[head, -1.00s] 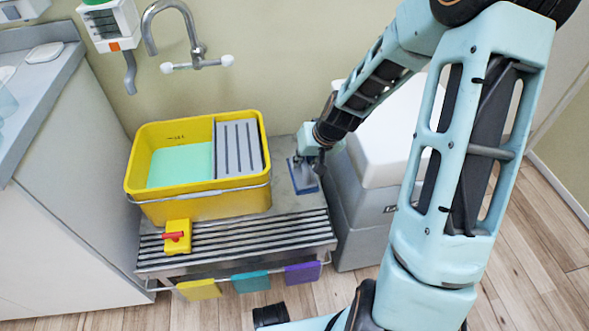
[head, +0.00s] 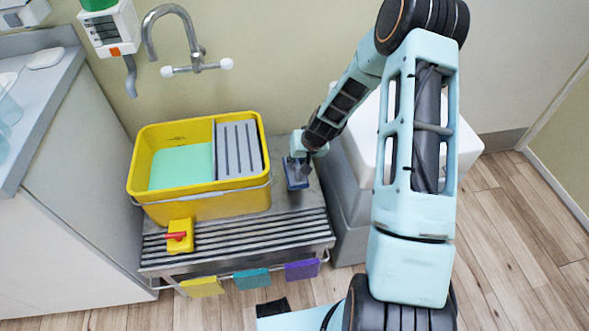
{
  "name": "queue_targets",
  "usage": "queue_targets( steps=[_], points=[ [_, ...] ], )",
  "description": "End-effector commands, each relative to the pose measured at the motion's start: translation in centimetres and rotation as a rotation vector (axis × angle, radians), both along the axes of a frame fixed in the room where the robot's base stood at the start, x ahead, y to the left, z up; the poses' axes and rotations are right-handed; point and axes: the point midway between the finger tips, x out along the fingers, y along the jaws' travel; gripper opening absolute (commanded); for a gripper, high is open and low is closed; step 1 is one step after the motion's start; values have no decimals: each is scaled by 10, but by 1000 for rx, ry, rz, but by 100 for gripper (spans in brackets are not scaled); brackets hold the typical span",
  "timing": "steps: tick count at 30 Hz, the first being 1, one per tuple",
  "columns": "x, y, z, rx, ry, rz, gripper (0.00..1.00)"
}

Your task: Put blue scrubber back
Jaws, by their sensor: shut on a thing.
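The blue scrubber (head: 297,182) is at the right end of the metal bench, just right of the yellow bucket (head: 165,207). My gripper (head: 298,164) reaches down from the upper right and is shut on the scrubber's upper part. The fingers are small and partly hidden by my wrist. I cannot tell whether the scrubber touches the bench top or hangs just above it.
The bucket holds green liquid and a grey ribbed insert (head: 238,148). Yellow, teal and purple cloths (head: 302,270) hang on the bench's front rail. A grey bin with a white lid (head: 358,139) stands close right of the bench. A tap (head: 196,60) is on the wall behind.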

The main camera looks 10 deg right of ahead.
Motion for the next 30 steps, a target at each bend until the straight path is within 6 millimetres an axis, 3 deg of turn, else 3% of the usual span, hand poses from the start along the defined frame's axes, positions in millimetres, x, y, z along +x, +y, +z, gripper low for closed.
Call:
queue_targets(
  steps=[1, 6, 11, 17, 29, 30],
  points=[
    [8, 0, -11, 0, -1, 1, 0],
    [23, -2, -25, 0, -3, 0, 0],
    [29, -2, -33, 0, -2, 1, 0],
    [29, -2, -63, 0, -1, 0, 0],
    [29, -2, -68, -2, -2, 1, 0],
    [29, -2, -67, -2, -1, 1, 15]
  ],
)
